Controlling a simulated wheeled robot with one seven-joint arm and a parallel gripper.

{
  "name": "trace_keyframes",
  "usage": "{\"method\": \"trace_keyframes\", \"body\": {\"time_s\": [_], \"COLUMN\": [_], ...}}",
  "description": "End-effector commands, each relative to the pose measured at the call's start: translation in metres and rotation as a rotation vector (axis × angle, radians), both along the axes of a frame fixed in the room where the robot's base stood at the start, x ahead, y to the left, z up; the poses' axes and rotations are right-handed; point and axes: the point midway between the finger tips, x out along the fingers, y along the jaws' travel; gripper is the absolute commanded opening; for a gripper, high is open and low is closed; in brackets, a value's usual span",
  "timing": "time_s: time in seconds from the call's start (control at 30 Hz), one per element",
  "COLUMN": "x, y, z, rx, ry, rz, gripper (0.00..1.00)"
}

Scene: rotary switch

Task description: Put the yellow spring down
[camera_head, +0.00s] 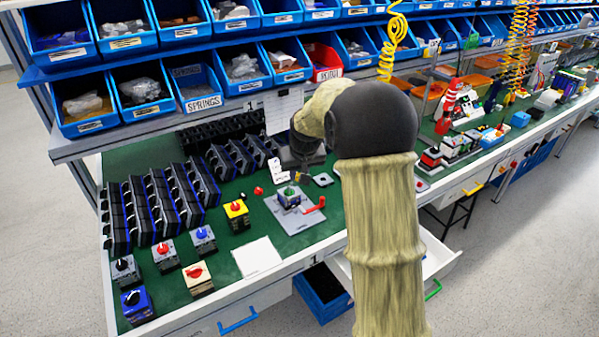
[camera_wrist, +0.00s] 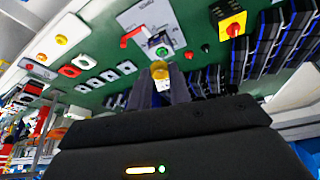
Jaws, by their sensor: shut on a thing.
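My gripper shows in the wrist view (camera_wrist: 160,85) with its two dark fingers closed on a small yellow spring (camera_wrist: 160,70). The spring sits between the fingertips, with the green bench top behind it. In the head view my gripper (camera_head: 301,172) is over the bench, behind the switch with the green knob (camera_head: 289,193), and is partly hidden by my arm. A small yellow bit by the fingertips there is too small to make out.
The green-knob switch stands on a grey plate (camera_head: 298,224) with a red lever (camera_head: 316,205). A yellow switch with a red knob (camera_head: 236,213) stands to the left. A blank white sheet (camera_head: 257,257) lies at the front. Blue bins (camera_head: 200,92) line the shelf.

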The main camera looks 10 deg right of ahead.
Motion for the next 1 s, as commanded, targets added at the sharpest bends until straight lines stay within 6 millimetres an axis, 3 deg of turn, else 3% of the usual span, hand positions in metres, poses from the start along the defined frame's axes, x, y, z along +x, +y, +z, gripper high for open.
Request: {"method": "trace_keyframes", "body": {"time_s": [0.27, 0.57, 0.77, 1.0], "x": [-0.014, -0.041, -0.073, -0.123], "y": [0.000, 0.001, 0.002, -0.001], "z": [-0.027, -0.081, -0.145, -0.245], "rx": [0.000, 0.001, 0.000, 0.000], "ry": [0.003, 0.007, 0.012, 0.016], "rz": [-0.004, -0.013, -0.022, -0.047], "gripper": [0.00, 0.00, 0.00, 0.00]}}
